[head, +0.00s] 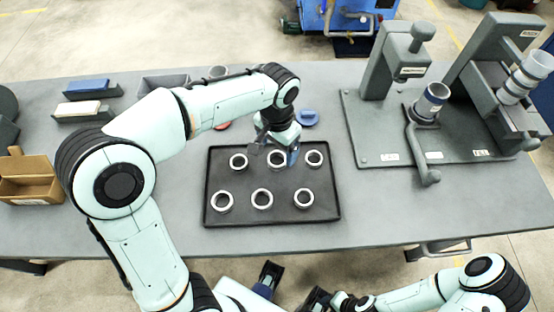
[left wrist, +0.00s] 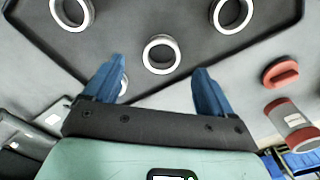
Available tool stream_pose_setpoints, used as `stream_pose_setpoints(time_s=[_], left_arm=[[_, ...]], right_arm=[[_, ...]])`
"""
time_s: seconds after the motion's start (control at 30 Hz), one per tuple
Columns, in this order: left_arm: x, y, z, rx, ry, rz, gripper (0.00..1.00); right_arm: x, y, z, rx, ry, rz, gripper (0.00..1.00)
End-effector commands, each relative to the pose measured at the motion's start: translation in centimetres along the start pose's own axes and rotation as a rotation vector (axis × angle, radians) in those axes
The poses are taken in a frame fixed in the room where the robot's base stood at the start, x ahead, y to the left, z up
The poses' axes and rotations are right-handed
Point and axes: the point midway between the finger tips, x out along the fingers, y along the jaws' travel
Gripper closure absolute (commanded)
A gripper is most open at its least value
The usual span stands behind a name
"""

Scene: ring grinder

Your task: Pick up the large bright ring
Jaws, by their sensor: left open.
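A dark tray (head: 243,221) on the grey table holds several metal rings in two rows. A near-row ring at the left (head: 214,203) looks pale and bright, as does the near-row middle ring (head: 254,199); I cannot tell surely which is the large bright one. My left gripper (head: 277,152) is open above the far row, over the middle ring (head: 271,165). In the left wrist view, my open blue fingers (left wrist: 160,68) point towards a bright ring (left wrist: 147,54), with nothing held. Another ring (left wrist: 123,88) is partly hidden by the left finger.
A grey machine (head: 384,72) and its base plate (head: 375,155) stand right of the tray. A blue object (head: 308,118) lies behind the tray; a red one (left wrist: 281,72) lies outside it. A brown box (head: 30,185) is far left.

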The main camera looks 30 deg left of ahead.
Motion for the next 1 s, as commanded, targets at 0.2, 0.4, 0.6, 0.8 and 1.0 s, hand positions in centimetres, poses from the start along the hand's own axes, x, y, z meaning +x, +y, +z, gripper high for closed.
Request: stream_pose_setpoints(time_s=[0.2,0.4,0.6,0.8,1.0], left_arm=[[2.5,-0.2,-0.1,0.001,-0.005,-0.001,0.15],[5.0,-0.3,-0.2,0.001,-0.003,0.000,0.15],[5.3,-0.3,-0.3,0.000,0.000,0.000,0.15],[5.3,-0.3,-0.3,0.000,0.000,0.000,0.51],[5.3,-0.3,-0.3,0.000,0.001,0.000,0.80]], right_arm=[[0.4,0.1,0.0,0.000,-0.001,0.000,0.57],[0.7,0.2,0.0,0.000,-0.002,0.001,0.57],[0.7,0.2,0.0,0.000,-0.002,0.001,0.57],[0.7,0.2,0.0,0.000,-0.002,0.001,0.57],[0.7,0.2,0.0,0.000,-0.002,0.001,0.57]])
